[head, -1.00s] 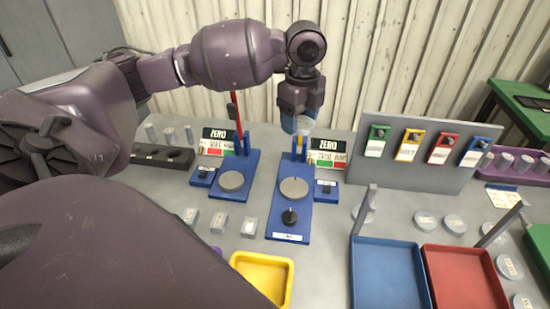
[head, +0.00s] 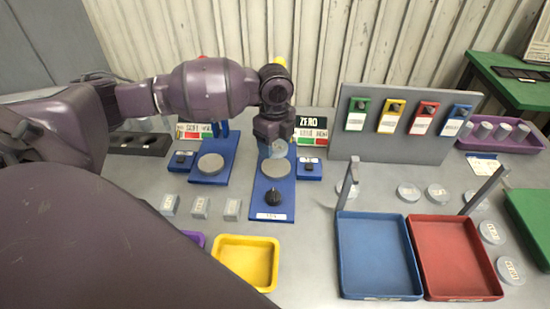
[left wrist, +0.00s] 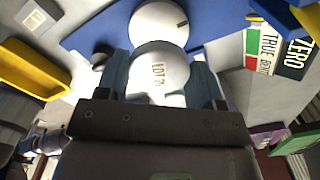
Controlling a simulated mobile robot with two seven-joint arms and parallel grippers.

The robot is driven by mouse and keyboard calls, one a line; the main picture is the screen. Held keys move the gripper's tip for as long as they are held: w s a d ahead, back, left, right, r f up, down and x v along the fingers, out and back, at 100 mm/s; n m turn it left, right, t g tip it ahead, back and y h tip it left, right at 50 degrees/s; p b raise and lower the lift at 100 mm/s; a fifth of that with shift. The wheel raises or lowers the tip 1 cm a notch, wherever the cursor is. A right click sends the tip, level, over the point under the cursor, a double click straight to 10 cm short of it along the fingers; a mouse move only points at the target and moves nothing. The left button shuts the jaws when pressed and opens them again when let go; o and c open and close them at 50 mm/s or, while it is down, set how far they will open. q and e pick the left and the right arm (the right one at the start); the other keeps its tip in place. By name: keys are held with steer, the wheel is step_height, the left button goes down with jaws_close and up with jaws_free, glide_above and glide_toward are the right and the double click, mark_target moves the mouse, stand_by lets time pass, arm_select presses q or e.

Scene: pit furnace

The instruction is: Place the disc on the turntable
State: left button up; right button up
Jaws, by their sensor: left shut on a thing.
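My left gripper (head: 278,150) is shut on a pale round disc with a printed lot label (left wrist: 160,70), held between its two blue-grey fingers. It is just above and behind the grey round turntable plate (head: 275,170) of the right-hand blue station. In the left wrist view the plate (left wrist: 158,22) lies just beyond the disc, whose edge overlaps it in the picture. I cannot tell whether they touch. In the head view the gripper mostly hides the disc. My right gripper is not in view.
A black knob (head: 273,197) sits in front of the plate. A second blue station (head: 211,166) stands to the left. A ZERO sign (head: 311,130) is close on the right. A yellow tray (head: 247,262), blue tray (head: 378,256) and red tray (head: 456,258) lie in front.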

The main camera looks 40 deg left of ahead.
mark_target(275, 165)
arm_select(q)
step_height(275, 165, down, 5)
steer(key=shift+f+b, duration=0.2)
steer(key=shift+b, duration=0.25)
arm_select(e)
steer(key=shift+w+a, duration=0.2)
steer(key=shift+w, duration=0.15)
arm_select(q)
steer(key=shift+f, duration=0.2)
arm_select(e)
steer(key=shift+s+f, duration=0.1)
arm_select(q)
steer(key=o, duration=1.2)
steer(key=shift+c, duration=0.2)
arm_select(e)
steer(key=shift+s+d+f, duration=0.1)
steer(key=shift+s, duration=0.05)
arm_select(q)
steer(key=shift+r, duration=0.1)
step_height(275, 165, up, 10)
steer(key=shift+r+p, duration=0.25)
steer(key=shift+p, duration=0.6)
steer(key=shift+r, duration=0.8)
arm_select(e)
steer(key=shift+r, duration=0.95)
